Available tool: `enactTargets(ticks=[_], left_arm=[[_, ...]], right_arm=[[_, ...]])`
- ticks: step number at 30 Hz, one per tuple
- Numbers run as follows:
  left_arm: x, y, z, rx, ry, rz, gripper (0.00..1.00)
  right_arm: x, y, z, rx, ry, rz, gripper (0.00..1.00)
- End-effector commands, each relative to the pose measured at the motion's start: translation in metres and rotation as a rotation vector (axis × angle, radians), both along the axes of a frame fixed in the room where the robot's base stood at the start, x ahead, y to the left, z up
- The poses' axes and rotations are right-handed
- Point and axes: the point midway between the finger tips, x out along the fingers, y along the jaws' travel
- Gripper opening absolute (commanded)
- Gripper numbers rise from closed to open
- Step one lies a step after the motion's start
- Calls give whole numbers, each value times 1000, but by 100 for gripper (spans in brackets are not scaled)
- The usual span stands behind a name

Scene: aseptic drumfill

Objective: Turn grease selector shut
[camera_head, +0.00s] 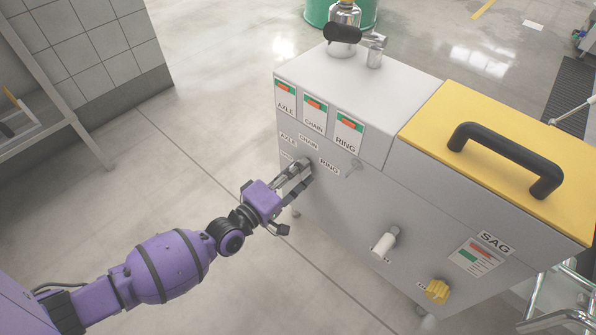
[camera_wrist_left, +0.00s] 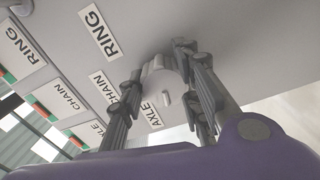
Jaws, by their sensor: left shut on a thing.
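The grease selector is a round grey knob (camera_wrist_left: 162,75) on the front of a grey machine cabinet (camera_head: 370,215). AXLE (camera_wrist_left: 152,115), CHAIN (camera_wrist_left: 105,85) and RING (camera_wrist_left: 98,30) labels sit around it. My left gripper (camera_head: 301,174) reaches in from the left to this panel. In the left wrist view its two fingers (camera_wrist_left: 178,78) are closed on the knob, one on each side. In the head view the fingers hide most of the knob. My right gripper is not in view.
A small silvery fitting (camera_head: 355,168) sticks out right of the RING label. A pale handle (camera_head: 384,245) and a yellow knob (camera_head: 437,291) project lower on the front. A yellow lid (camera_head: 500,160) with a black handle covers the right side. Floor left of the cabinet is clear.

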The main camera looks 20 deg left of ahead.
Motion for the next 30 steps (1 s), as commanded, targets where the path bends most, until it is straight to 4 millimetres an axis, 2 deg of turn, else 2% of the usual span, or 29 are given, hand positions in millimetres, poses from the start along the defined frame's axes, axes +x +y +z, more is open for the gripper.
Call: enactTargets(ticks=[1,12,13,16,30], left_arm=[[-2,-5,0,-6,1,-8,5],[-2,-6,1,-8,0,-9,5],[-2,-6,1,-8,0,-9,35],[-2,-6,1,-8,1,-8,47],[-7,-2,-4,-5,12,-6,47]], right_arm=[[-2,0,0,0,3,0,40],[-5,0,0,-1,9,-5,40],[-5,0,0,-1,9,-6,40],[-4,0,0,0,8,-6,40],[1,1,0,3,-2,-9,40]])
